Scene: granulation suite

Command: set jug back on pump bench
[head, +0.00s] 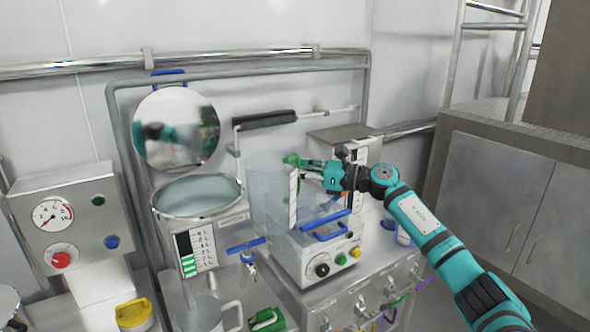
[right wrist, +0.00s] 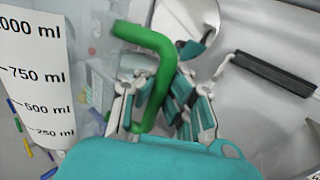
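My right gripper (head: 315,172) is shut on the green handle (right wrist: 160,52) of a large clear jug (head: 268,185). The jug has a white scale strip (head: 293,200), whose ml marks show large in the right wrist view (right wrist: 35,75). The jug looks roughly upright in front of and over a grey control box (head: 300,263) with knobs and a blue handle. I cannot tell whether its base touches anything. Which surface is the pump bench is not clear; the box stands on a steel bench (head: 385,275). My left gripper is out of view.
A steel vessel (head: 197,197) with a level strip and blue tap (head: 247,250) stands left of the jug. A small clear jug (head: 213,315), yellow-lidded pot (head: 133,314) and gauge box (head: 67,222) are at lower left. Colored clips (head: 375,312) hang at the bench front.

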